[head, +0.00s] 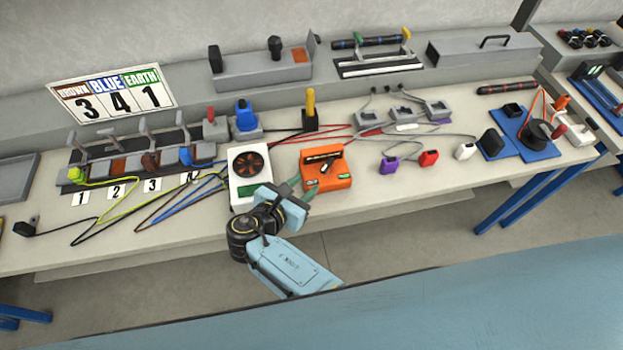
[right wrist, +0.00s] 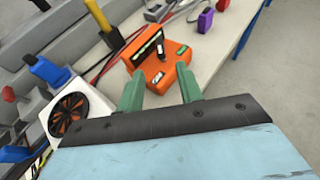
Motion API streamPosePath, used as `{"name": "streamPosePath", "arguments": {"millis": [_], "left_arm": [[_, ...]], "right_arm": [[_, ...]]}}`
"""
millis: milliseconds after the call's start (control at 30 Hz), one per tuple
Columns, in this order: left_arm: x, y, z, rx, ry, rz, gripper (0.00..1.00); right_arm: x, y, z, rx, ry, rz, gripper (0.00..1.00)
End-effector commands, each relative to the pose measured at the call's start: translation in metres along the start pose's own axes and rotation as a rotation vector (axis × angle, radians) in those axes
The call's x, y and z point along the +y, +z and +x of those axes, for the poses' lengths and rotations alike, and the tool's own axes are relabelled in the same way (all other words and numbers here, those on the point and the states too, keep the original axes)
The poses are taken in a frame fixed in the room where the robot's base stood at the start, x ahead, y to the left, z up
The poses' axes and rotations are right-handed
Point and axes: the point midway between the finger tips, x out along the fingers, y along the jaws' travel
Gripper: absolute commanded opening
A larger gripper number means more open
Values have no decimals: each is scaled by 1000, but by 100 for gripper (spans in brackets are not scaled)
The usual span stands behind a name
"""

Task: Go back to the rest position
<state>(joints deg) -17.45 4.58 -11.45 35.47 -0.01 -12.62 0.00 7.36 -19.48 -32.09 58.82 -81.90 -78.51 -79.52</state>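My right gripper (head: 303,188) has green fingers and reaches over the front edge of the table from below. In the right wrist view the fingers (right wrist: 160,88) stand apart with nothing between them. An orange device (head: 338,178) with a black part on top lies just beyond the fingertips; it also shows in the right wrist view (right wrist: 145,68). I cannot tell whether the fingertips touch it. A white box with a round fan (head: 237,187) stands left of the gripper. My left gripper is not in view.
The long table (head: 420,183) holds cables, numbered cards and a lever stand at left. Purple (head: 389,164), red (head: 428,158) and white (head: 465,151) plugs lie to the right. A sign (head: 112,95) stands at the back. Floor (head: 385,238) shows in front.

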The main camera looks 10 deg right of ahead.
Motion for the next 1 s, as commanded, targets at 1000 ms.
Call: {"name": "streamPosePath", "arguments": {"millis": [1000], "left_arm": [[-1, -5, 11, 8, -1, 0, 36]], "right_arm": [[-31, -80, 16, 178, -11, 85, 36]]}}
